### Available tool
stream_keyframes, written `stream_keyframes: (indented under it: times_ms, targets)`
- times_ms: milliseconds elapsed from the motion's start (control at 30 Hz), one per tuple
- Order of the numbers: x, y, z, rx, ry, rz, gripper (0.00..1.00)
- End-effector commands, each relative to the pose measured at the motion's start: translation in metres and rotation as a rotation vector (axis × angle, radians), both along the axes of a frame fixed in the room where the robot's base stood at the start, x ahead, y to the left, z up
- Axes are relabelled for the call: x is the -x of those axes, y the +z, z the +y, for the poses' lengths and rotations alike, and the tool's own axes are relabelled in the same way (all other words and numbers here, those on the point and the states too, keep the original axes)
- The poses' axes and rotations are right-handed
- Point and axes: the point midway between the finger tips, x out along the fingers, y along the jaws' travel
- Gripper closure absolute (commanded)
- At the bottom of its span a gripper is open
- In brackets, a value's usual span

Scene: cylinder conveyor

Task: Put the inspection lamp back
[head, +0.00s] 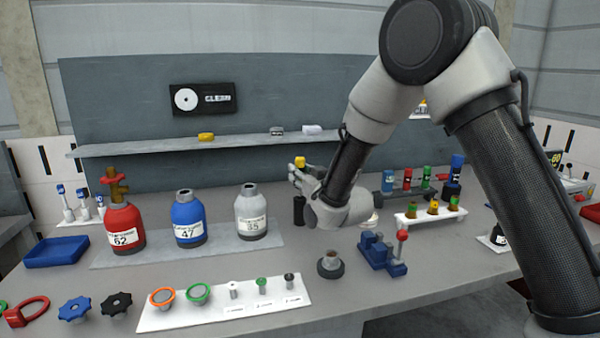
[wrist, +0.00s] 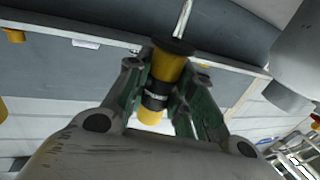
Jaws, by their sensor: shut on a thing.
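My gripper (head: 299,172) is shut on the inspection lamp (head: 300,162), a yellow cylinder, in front of the back panel. In the wrist view the lamp (wrist: 152,116) shows a yellow body, a black labelled band and a wider black end, between the two green-lined fingers (wrist: 160,95). A thin metal rod (wrist: 183,18) shows beyond the black end; I cannot tell whether it belongs to the lamp. A black upright cylinder (head: 299,210) is just below the gripper in the head view. I cannot tell whether they touch.
Red (head: 123,225), blue (head: 187,219) and white (head: 251,212) bottles stand left of the gripper. A blue clamp (head: 377,254) and a dark round cup (head: 330,264) are in front. A white rack (head: 408,217) stands right. A shelf (head: 130,149) runs along the back panel.

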Motion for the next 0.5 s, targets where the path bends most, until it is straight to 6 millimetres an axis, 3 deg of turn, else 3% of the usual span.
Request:
stream_keyframes:
  times_ms: [500]
  targets:
    - [0.000,-0.013,0.000,0.000,0.000,0.000,1.00]
